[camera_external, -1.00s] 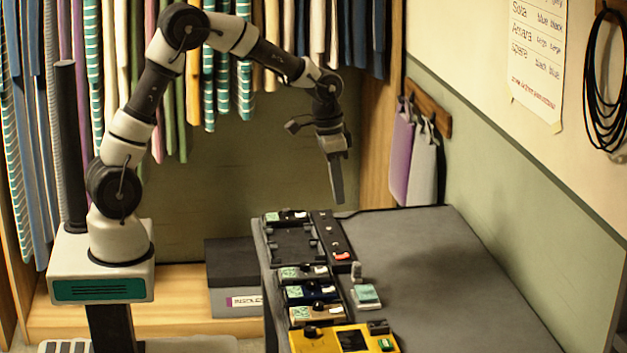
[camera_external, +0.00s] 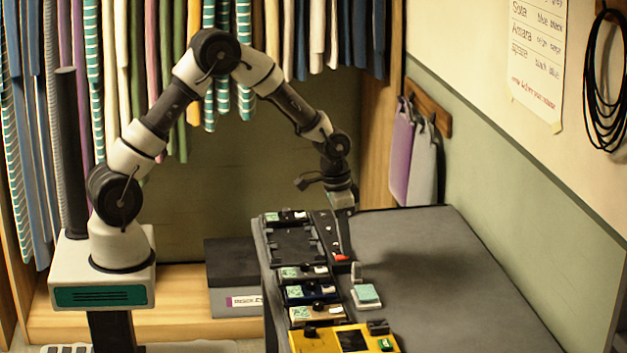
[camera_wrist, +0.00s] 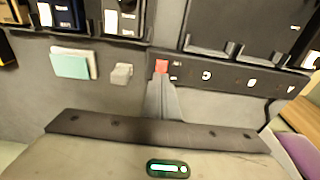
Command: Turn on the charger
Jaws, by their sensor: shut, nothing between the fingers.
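The charger appears to be the long black strip (camera_external: 322,226) on the grey table, with a red switch (camera_external: 341,257) at its near end. In the wrist view the strip (camera_wrist: 225,79) runs to the right from the red switch (camera_wrist: 161,66). My gripper (camera_external: 345,251) is shut and empty, pointing down at the switch. In the wrist view its fingertips (camera_wrist: 159,78) overlap the edge of the red switch; I cannot tell whether they touch it. The switch's on or off position cannot be read.
A black tray (camera_external: 291,245) lies left of the strip. Several pedals, including a yellow one (camera_external: 322,342), line the table's left edge. The table's right side (camera_external: 460,280) is clear.

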